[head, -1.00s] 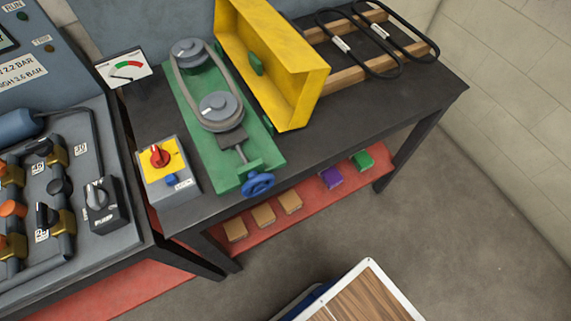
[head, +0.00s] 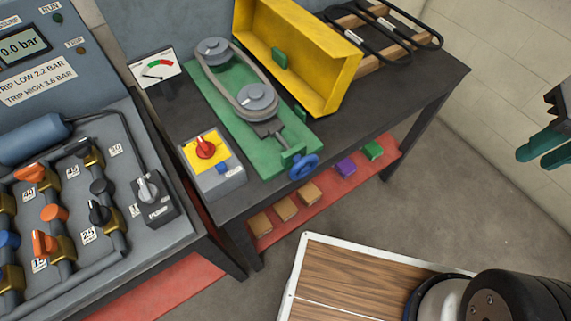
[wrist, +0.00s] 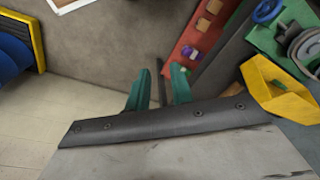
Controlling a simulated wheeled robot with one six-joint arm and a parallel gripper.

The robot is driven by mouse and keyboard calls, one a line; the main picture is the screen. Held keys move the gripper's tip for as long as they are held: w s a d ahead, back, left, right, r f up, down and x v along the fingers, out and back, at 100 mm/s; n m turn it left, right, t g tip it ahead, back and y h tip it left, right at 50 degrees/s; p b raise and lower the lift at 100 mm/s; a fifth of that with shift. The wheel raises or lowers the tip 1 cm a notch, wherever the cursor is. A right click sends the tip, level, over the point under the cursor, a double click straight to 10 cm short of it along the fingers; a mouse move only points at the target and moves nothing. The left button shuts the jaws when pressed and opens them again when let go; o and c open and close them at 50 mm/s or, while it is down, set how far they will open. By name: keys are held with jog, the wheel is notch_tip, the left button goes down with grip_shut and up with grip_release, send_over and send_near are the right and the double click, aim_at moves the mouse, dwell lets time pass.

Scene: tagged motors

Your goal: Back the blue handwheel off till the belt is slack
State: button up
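The blue handwheel (head: 303,167) sits at the front end of the green belt base (head: 262,140) on the dark bench. It also shows in the wrist view (wrist: 267,11). The grey belt (head: 236,83) runs around two grey pulleys and looks fairly straight-sided; I cannot tell its tension exactly. A gauge (head: 158,69) stands behind, with red and green bands. My gripper (head: 546,150) is at the right edge of the head view, far from the handwheel. Its green fingers are apart with nothing between them in the wrist view (wrist: 160,88).
The yellow guard (head: 297,55) stands open beside the belt. A switch box (head: 213,165) with a red knob is left of the base. A valve panel (head: 70,200) is further left. Wooden blocks lie on the red lower shelf (head: 325,194). Floor is free at right.

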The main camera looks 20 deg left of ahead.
jog(key=w+a+f+m+g+y, duration=0.2)
jog(key=w+a+f, duration=0.3)
jog(key=a, duration=0.4)
jog(key=m+g, duration=0.3)
jog(key=m, duration=0.2)
send_over(313, 161)
jog(key=w+d, duration=0.2)
jog(key=w, duration=0.2)
notch_tip(313, 161, down, 13)
jog(key=shift+m, duration=0.3)
jog(key=x, duration=0.8)
jog(key=shift+s+a, duration=0.1)
jog(key=shift+a, duration=0.1)
jog(key=shift+r, duration=0.1)
grip_shut()
